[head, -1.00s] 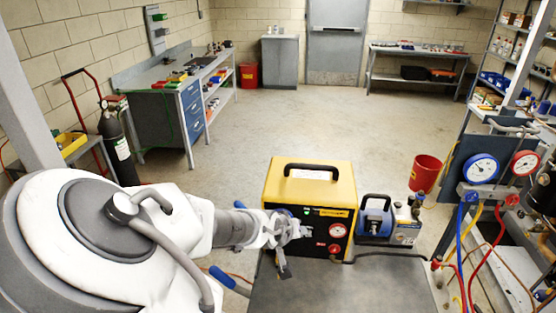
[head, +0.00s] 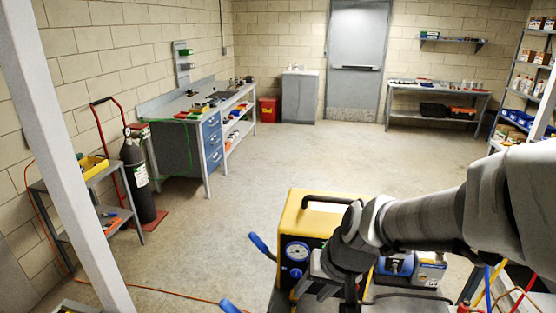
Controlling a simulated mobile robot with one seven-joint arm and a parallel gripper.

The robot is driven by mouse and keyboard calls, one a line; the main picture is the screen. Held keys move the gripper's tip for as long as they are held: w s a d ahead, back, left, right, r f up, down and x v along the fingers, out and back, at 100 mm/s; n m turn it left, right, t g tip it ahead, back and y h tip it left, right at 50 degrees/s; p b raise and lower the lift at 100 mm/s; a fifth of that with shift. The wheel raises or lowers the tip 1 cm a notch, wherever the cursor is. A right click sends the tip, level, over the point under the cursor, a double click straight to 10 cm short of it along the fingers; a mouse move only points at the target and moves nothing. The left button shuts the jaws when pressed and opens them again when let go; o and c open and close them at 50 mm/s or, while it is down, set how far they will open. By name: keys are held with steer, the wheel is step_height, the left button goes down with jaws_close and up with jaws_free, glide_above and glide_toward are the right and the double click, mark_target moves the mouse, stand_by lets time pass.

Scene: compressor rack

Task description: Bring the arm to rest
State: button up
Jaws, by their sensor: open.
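My arm (head: 430,215) reaches in from the right edge and hangs across the front of the yellow machine. My gripper (head: 328,292) points down at the bottom of the view, in front of the machine. It is open, and I see nothing between its fingers. The fingertips are partly cut off by the lower edge. The yellow and black machine (head: 300,218) stands upright with a gauge on its front. My arm hides its right part. I cannot tell whether the gripper touches it.
A blue pump (head: 398,265) stands to the right of the machine, partly behind my arm. Blue-handled parts (head: 262,245) stick up to the left of the machine. A grey post (head: 75,150) rises at the left. The floor (head: 240,165) beyond is clear up to the benches.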

steer(key=s+d+r+t+h+b, duration=0.1)
steer(key=s+d+r+t+h, duration=0.1)
steer(key=s+d+r, duration=0.5)
steer(key=s+r+h, duration=0.1)
steer(key=s+r, duration=0.1)
steer(key=s, duration=0.1)
steer(key=shift+s+d+r+n+b, duration=0.15)
steer(key=shift+s+d+n+b, duration=0.1)
steer(key=shift+d+n+b, duration=0.1)
